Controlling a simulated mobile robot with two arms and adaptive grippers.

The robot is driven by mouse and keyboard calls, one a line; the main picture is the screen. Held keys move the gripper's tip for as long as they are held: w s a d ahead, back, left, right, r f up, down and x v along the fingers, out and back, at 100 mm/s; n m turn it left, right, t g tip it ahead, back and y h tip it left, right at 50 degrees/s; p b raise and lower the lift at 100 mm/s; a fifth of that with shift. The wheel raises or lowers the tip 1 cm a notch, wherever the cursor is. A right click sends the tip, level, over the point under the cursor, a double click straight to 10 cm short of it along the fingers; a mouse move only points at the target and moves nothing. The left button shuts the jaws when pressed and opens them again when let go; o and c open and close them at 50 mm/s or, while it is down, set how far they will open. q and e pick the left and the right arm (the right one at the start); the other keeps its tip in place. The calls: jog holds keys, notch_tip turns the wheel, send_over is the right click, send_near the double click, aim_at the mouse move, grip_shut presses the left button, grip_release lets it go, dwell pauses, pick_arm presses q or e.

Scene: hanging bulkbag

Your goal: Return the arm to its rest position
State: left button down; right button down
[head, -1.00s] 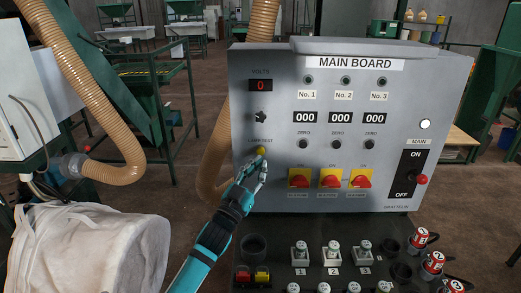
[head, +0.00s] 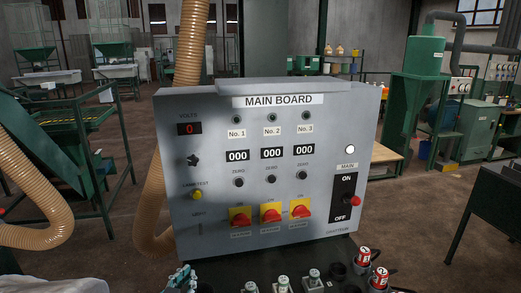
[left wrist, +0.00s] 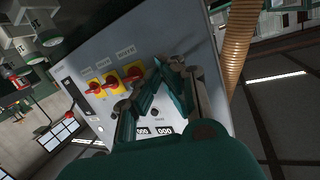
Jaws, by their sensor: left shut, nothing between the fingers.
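My left gripper (head: 180,278) shows only in part at the bottom edge of the head view, below the grey main board (head: 335,110). It is low and left of the switches, apart from the yellow lamp test button (head: 196,195). In the left wrist view the gripper's fingers (left wrist: 168,66) come together at the tips with nothing between them, and the tilted main board (left wrist: 175,40) lies behind them. My right gripper is not in view.
Several red-on-yellow rotary switches (head: 271,213) and a red-knobbed main lever (head: 355,201) are on the board. A tan hose (head: 40,215) curves at the left.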

pick_arm(q)
jog(key=s+f+g, duration=0.2)
jog(key=s+f, duration=0.1)
jog(key=s, duration=0.2)
jog(key=s+f+g, duration=0.2)
jog(key=s+f, duration=0.1)
jog(key=s, duration=0.2)
jog(key=s+f+g, duration=0.2)
jog(key=s+f, duration=0.1)
jog(key=s, duration=0.2)
jog(key=shift+s+f+y, duration=0.15)
jog(key=shift+s+y, duration=0.1)
jog(key=shift+y, duration=0.15)
jog(key=s+f+g, duration=0.3)
jog(key=s+g, duration=0.4)
jog(key=s, duration=1)
notch_tip(320, 180, down, 29)
jog(key=s+b, duration=0.1)
jog(key=b, duration=0.2)
jog(key=s+a+f+g+b, duration=0.1)
jog(key=s+a+f+g, duration=0.1)
jog(key=s+f, duration=1.4)
jog(key=shift+s+a+f+m+b, duration=0.15)
jog(key=shift+s+f+m+b, duration=0.2)
jog(key=shift+f, duration=0.5)
